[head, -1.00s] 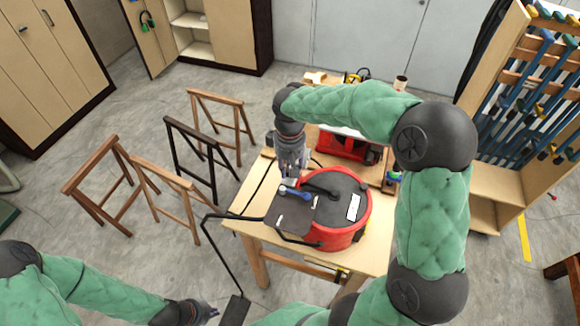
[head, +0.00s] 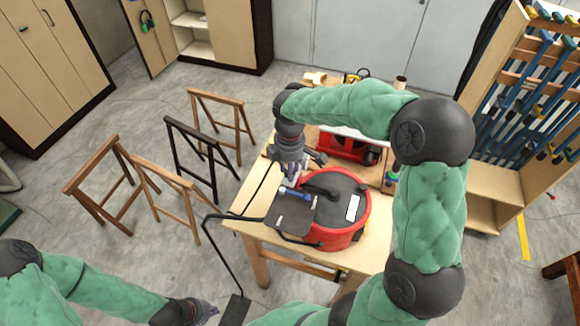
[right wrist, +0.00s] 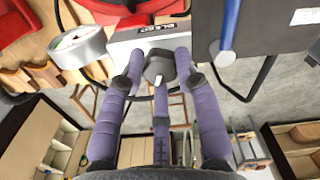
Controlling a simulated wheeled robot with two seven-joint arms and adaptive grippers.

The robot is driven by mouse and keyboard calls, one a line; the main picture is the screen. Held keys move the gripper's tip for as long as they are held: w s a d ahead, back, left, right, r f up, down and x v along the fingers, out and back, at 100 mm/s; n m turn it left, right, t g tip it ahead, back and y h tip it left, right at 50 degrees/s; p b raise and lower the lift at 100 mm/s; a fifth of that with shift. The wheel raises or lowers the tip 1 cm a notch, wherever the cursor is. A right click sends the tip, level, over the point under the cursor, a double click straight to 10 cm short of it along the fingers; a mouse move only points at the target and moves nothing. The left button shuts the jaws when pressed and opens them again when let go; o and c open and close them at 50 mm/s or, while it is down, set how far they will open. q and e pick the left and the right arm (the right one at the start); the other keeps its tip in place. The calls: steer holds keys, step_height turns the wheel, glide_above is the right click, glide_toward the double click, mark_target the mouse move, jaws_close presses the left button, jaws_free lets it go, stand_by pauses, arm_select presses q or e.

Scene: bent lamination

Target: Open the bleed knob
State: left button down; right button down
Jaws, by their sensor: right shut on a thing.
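The bleed knob (right wrist: 159,66) is a dark grey lobed knob below a white panel lettered BLEED (right wrist: 158,27) in the right wrist view. My right gripper (right wrist: 158,78) is shut on it, with its purple fingers around the knob. In the head view my right gripper (head: 291,172) is at the back left of the red machine with a dark top (head: 352,232), and the knob is hard to make out there. My left gripper (head: 206,310) is low in the head view, away from the machine, and its finger opening is unclear.
A blue lever (head: 292,192) on the machine's dark plate is close to my right gripper. A round gauge (right wrist: 78,45) is left of the knob. The machine stands on a wooden table (head: 262,247). Wooden trestles (head: 150,185) stand on the floor to the left.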

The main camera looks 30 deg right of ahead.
steer(key=shift+n+p, duration=0.35)
steer(key=shift+n, duration=1.75)
steer(key=shift+a, duration=0.1)
steer(key=c, duration=0.9)
jaws_free()
steer(key=shift+r, duration=0.1)
step_height(320, 180, up, 12)
